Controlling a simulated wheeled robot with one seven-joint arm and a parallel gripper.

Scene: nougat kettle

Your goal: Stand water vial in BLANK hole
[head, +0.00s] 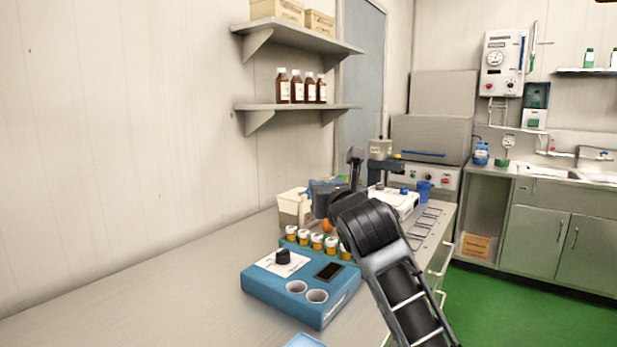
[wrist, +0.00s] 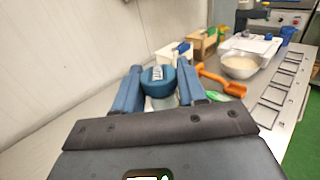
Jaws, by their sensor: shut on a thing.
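The water vial (wrist: 158,82) shows a round blue cap with pale lettering in the wrist view. It sits between the two blue fingers of my gripper (wrist: 160,76). My gripper is shut on it. The vial's lower part is mostly hidden. In the head view my gripper (head: 326,188) is over the far part of the bench, beyond the blue instrument; the vial cannot be made out there. The blue instrument (head: 262,289) stands on the near bench with two round holes, a left one (head: 296,287) and a right one (head: 317,296). Which is marked BLANK is not readable.
A green rack of orange vials with white caps (head: 317,241) stands right behind the instrument. In the wrist view, an orange scoop (wrist: 219,82), a bowl of pale contents (wrist: 242,67) and a box (wrist: 203,44) lie ahead. The bench left of the instrument (head: 150,290) is clear.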

